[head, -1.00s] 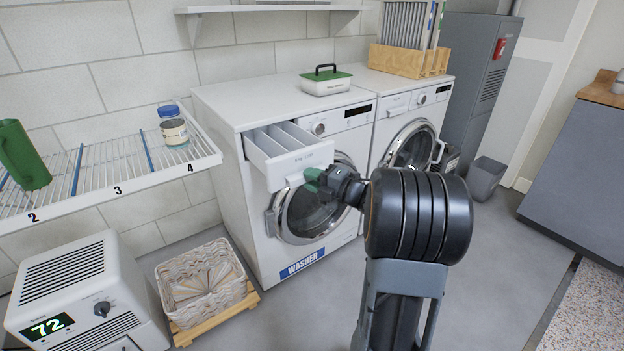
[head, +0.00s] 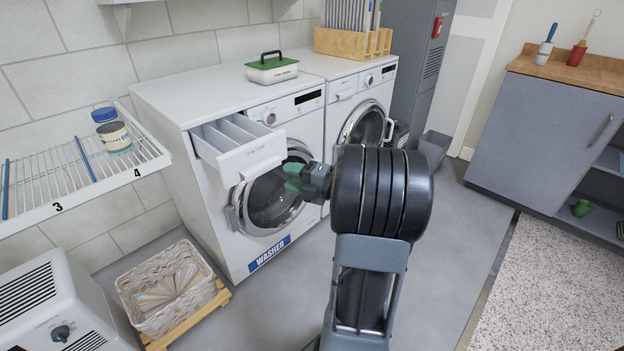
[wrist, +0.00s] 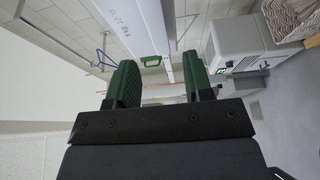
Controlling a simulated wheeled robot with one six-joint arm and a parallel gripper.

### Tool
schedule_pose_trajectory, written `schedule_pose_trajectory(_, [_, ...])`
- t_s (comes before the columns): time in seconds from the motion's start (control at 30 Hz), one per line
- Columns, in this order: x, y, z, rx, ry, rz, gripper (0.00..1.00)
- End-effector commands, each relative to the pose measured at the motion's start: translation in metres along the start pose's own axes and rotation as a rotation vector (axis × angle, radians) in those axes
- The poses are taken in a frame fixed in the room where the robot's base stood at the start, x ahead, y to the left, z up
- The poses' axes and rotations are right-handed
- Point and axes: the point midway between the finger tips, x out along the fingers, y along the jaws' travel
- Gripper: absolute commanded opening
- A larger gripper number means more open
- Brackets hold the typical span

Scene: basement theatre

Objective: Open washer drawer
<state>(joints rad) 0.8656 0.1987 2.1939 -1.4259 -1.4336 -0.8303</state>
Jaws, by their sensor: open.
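The washer (head: 172,140) stands against the wall, with a blue "WASHER" label low on its front. Its drawer (head: 262,155) at the upper left of the front is pulled out, and its white dividers show from above. The round washer door below it is closed. My gripper (head: 291,178) is in front of the washer, just right of and below the drawer front. In the wrist view its two green fingers (wrist: 158,85) are apart, with nothing seen between them. The drawer's pale front (wrist: 135,25) shows beyond the fingers, apart from them.
A second machine (head: 372,92) stands right of the washer. A wire shelf (head: 70,170) juts out at left, above a woven basket (head: 160,325) and a white heater-like unit (head: 95,300). A grey cabinet (head: 545,130) stands at right.

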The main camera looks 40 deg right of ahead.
Motion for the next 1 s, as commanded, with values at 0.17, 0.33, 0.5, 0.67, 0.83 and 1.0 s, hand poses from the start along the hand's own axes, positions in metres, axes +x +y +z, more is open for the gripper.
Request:
schedule_pose_trajectory(0.17, [-0.033, 0.001, 0.001, 0.002, -0.005, -0.001, 0.47])
schedule_pose_trajectory(0.33, [-0.052, 0.000, 0.001, 0.001, -0.003, -0.001, 0.47])
schedule_pose_trajectory(0.5, [-0.061, -0.001, 0.000, 0.001, -0.001, -0.001, 0.47])
schedule_pose_trajectory(0.67, [-0.062, -0.001, 0.000, 0.001, 0.000, -0.001, 0.47])
schedule_pose_trajectory(0.83, [-0.062, -0.001, 0.000, 0.001, 0.000, -0.001, 0.47])
schedule_pose_trajectory(1.0, [-0.062, -0.001, 0.000, 0.001, 0.000, -0.001, 0.47])
